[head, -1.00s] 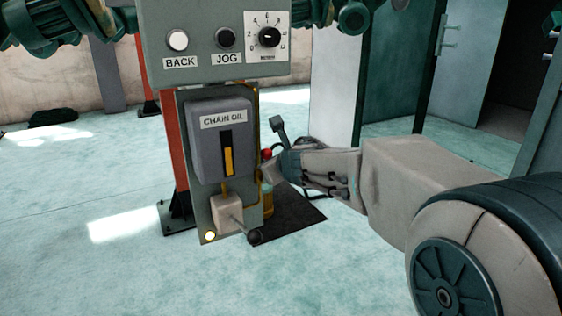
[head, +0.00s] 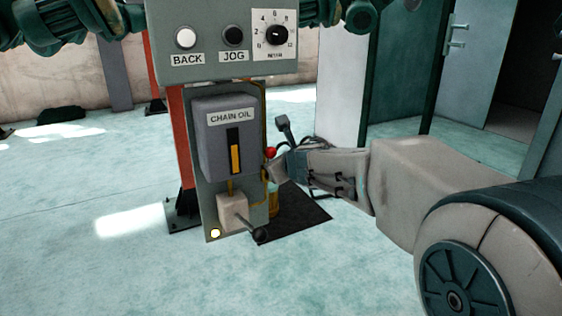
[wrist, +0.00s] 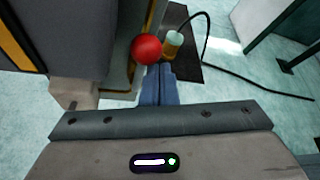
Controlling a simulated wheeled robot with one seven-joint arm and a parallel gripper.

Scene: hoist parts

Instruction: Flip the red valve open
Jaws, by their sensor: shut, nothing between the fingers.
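The red valve shows as a round red knob (head: 270,152) at the right edge of the grey panel, beside the chain oil box. In the wrist view the red knob (wrist: 147,49) sits just beyond and slightly left of my fingertips; its stem or valve body is hidden. My gripper (wrist: 160,70) is shut with its fingers together and empty. In the head view my gripper (head: 272,171) reaches in from the right, just below the knob. I cannot tell whether the fingers touch it.
The chain oil box (head: 228,140) hangs on the panel left of the knob. Below it a lever with a black ball (head: 260,235) sticks out. Open floor lies to the left.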

